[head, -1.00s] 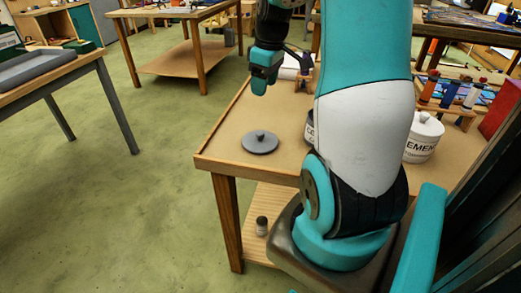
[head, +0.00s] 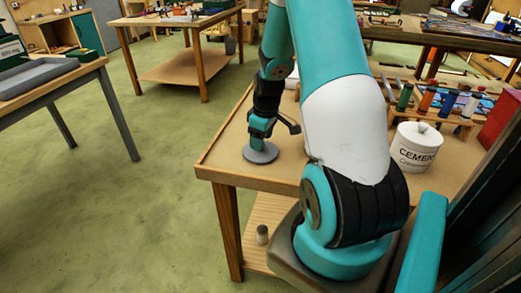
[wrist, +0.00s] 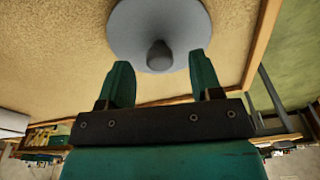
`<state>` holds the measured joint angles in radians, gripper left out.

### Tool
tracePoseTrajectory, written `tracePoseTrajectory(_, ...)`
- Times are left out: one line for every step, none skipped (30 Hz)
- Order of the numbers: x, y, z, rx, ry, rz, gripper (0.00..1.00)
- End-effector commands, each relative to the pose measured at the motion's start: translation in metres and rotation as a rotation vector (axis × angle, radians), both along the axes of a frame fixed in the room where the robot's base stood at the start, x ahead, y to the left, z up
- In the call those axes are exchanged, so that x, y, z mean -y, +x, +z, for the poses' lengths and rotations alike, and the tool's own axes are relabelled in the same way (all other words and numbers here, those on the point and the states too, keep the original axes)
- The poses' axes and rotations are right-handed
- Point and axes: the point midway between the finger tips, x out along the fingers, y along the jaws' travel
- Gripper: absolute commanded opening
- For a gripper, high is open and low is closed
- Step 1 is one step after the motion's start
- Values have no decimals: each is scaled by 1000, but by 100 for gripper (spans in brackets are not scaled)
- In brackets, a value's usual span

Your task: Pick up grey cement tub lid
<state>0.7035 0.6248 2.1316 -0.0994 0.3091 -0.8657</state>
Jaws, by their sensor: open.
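The grey cement tub lid (head: 261,154) lies flat on the wooden table near its left front corner. In the wrist view the round lid (wrist: 130,25) shows its knob toward me. My gripper (head: 257,146) is down over the lid in the head view and hides its knob. In the wrist view my gripper (wrist: 160,72) is open, its two green fingers on either side of the knob, with space between. I cannot tell whether the fingers touch the lid.
A white tub marked CEMENT (head: 415,147) with its lid on stands to the right, behind my arm. A rack of coloured-handled tools (head: 440,104) is behind it. The table's left edge is close to the lid. A small jar (head: 262,233) stands on the lower shelf.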

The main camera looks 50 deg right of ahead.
Motion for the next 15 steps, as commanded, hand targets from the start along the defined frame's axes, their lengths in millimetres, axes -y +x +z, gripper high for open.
tracePoseTrajectory(-1,1,-7,-4,2,0,59)
tracePoseTrajectory(-1,1,-12,-4,2,0,59)
tracePoseTrajectory(-1,2,-16,-2,2,0,59)
tracePoseTrajectory(-1,2,-18,-1,2,0,59)
tracePoseTrajectory(-1,2,-20,-1,1,0,59)
tracePoseTrajectory(0,3,-22,0,0,0,59)
tracePoseTrajectory(0,3,-23,0,0,0,59)
tracePoseTrajectory(0,3,-23,1,-1,0,59)
tracePoseTrajectory(0,3,-23,1,-1,0,59)
tracePoseTrajectory(0,3,-23,1,-1,0,59)
tracePoseTrajectory(0,3,-23,1,-1,0,59)
tracePoseTrajectory(0,3,-23,1,-1,0,59)
tracePoseTrajectory(0,3,-23,1,-1,0,57)
tracePoseTrajectory(0,3,-23,1,-1,0,50)
tracePoseTrajectory(0,3,-23,1,-1,0,41)
